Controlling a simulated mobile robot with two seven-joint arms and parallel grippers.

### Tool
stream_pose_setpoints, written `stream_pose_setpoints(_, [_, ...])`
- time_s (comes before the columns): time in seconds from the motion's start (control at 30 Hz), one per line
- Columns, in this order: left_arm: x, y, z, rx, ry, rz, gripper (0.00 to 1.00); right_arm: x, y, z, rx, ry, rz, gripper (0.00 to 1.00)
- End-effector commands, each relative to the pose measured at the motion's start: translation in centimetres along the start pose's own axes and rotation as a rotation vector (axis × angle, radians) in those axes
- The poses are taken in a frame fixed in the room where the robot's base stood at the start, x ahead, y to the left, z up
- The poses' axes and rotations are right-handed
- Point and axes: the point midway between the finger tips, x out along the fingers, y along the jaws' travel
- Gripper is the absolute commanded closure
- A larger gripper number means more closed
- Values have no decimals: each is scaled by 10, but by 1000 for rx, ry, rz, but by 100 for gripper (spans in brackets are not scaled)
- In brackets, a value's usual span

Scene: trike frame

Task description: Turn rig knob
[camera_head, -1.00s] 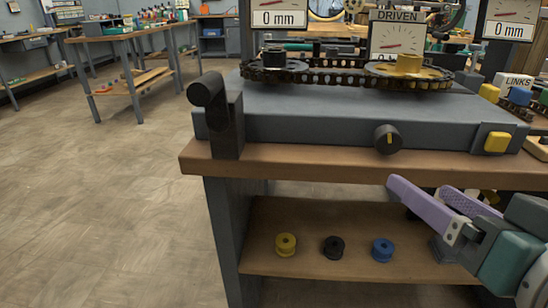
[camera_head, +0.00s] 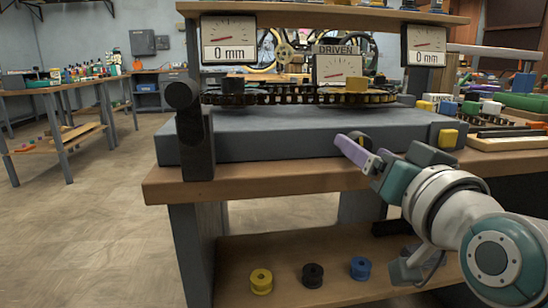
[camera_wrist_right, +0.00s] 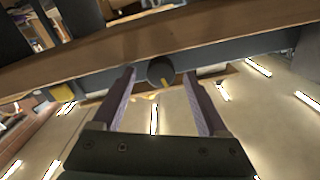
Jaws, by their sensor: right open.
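The rig knob (camera_wrist_right: 160,70) is a round black knob with a yellow mark, on the front face of the grey rig base (camera_head: 260,138). In the right wrist view it shows between the two purple fingertips of my right gripper (camera_wrist_right: 161,74), with gaps at both sides. In the head view the fingers of my right gripper (camera_head: 354,147) are at the knob (camera_head: 365,141) and partly hide it. The right gripper is open and holds nothing. I cannot tell how far the fingers reach over the knob. My left gripper is not in view.
Two gauges (camera_head: 229,40) (camera_head: 425,44) read 0 mm, with a DRIVEN dial (camera_head: 338,70) between them. A yellow button (camera_head: 448,138) is right of the knob. Yellow, black and blue spools stand on the lower shelf (camera_head: 232,270).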

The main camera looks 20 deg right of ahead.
Motion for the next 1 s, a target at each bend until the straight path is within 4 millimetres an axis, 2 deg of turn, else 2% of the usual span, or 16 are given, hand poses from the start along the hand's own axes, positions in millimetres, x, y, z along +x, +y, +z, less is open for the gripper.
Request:
stream_pose_setpoints(0.37, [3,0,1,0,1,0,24,6,0,-1,0,-1,0,24])
stream_pose_setpoints(1.0, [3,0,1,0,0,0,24,6,0,0,0,-1,0,94])
